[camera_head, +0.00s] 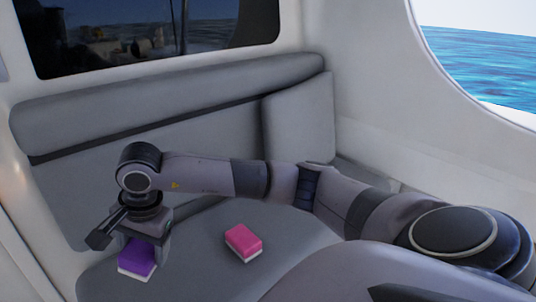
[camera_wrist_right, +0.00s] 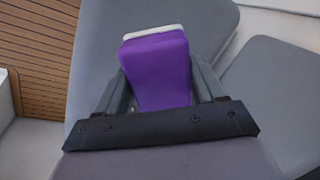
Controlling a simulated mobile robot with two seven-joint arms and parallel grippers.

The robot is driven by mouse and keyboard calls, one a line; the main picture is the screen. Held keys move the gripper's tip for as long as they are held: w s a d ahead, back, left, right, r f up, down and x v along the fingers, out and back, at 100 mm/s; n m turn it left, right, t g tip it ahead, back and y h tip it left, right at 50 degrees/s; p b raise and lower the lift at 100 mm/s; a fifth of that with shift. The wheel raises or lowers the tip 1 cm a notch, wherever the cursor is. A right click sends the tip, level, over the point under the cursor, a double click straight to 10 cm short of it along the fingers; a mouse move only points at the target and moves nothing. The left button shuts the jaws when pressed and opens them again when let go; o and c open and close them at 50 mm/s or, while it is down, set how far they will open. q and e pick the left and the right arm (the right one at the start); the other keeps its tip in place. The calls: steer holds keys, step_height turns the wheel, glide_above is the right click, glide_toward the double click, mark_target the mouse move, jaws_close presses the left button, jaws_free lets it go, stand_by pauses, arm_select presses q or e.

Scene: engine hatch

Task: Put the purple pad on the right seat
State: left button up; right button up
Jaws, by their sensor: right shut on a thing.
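The purple pad (camera_head: 136,258) has a white layer on its underside and is at the lower left of the head view, at the left end of the grey seat (camera_head: 190,278). My right gripper (camera_head: 140,240) points down over it and is shut on it. In the right wrist view the purple pad (camera_wrist_right: 158,70) sits between the two fingers of my right gripper (camera_wrist_right: 160,90), its white edge at the far end. Whether the pad touches the seat cannot be told. My left gripper is not in view.
A pink pad (camera_head: 243,241) with a white underside lies on the seat right of the purple one. Grey backrest cushions (camera_head: 170,100) and a white wall with a window stand behind. My right arm reaches across above the seat. A slatted wooden floor (camera_wrist_right: 38,50) shows in the wrist view.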

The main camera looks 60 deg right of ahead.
steer(key=d+r+m+g+h+b, duration=0.1)
steer(key=d+r+m+g+b, duration=0.2)
steer(key=d, duration=0.5)
steer(key=f, duration=1.9)
steer(key=shift+s+a, duration=0.35)
steer(key=o, duration=0.9)
steer(key=shift+o, duration=0.2)
step_height(320, 180, up, 12)
steer(key=p, duration=0.1)
